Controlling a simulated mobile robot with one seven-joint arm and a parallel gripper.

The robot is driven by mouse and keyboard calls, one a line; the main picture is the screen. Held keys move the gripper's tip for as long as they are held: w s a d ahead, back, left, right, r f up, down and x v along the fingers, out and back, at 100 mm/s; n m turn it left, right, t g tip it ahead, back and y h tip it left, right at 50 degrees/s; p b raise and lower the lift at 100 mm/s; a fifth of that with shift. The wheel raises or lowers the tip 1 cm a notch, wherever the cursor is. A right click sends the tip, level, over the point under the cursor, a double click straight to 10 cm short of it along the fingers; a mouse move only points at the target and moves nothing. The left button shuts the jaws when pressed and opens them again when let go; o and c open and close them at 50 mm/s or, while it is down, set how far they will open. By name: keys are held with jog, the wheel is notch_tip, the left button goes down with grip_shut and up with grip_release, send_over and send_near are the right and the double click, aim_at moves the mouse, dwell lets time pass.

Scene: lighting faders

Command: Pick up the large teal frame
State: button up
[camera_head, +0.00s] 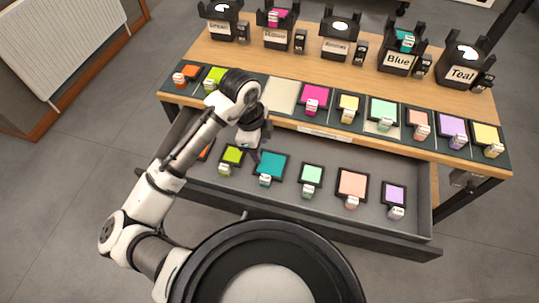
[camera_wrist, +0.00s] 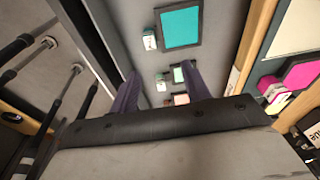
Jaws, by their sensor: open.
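The large teal frame (camera_head: 271,164) lies flat in the open drawer, a teal sheet in a dark border. A small white tag (camera_head: 265,180) is at its near edge. In the wrist view the frame (camera_wrist: 180,27) shows near the top, beyond my fingers, with its tag (camera_wrist: 149,39) beside it. My gripper (camera_head: 253,151) is above the drawer, just left of the teal frame's far left corner. Its two fingers (camera_wrist: 160,82) are apart with nothing between them. I cannot tell its exact height above the frame.
In the drawer (camera_head: 330,228), a green frame (camera_head: 233,154) lies left of the teal one, and a mint frame (camera_head: 311,175) and a salmon frame (camera_head: 352,184) lie right. The tabletop (camera_head: 300,75) overhangs the back, with a row of coloured frames and labelled black holders.

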jog(key=shift+g, duration=0.4)
jog(key=f, duration=0.2)
jog(key=s+d+f, duration=0.1)
jog(key=f, duration=0.2)
jog(key=f+p, duration=0.1)
jog(key=f, duration=0.2)
jog(key=shift+s+d+f, duration=0.15)
jog(key=shift+s, duration=0.1)
jog(key=shift+f+p, duration=0.9)
jog(key=shift+f, duration=2.1)
jog(key=shift+s, duration=0.1)
jog(key=shift+c, duration=0.5)
grip_shut()
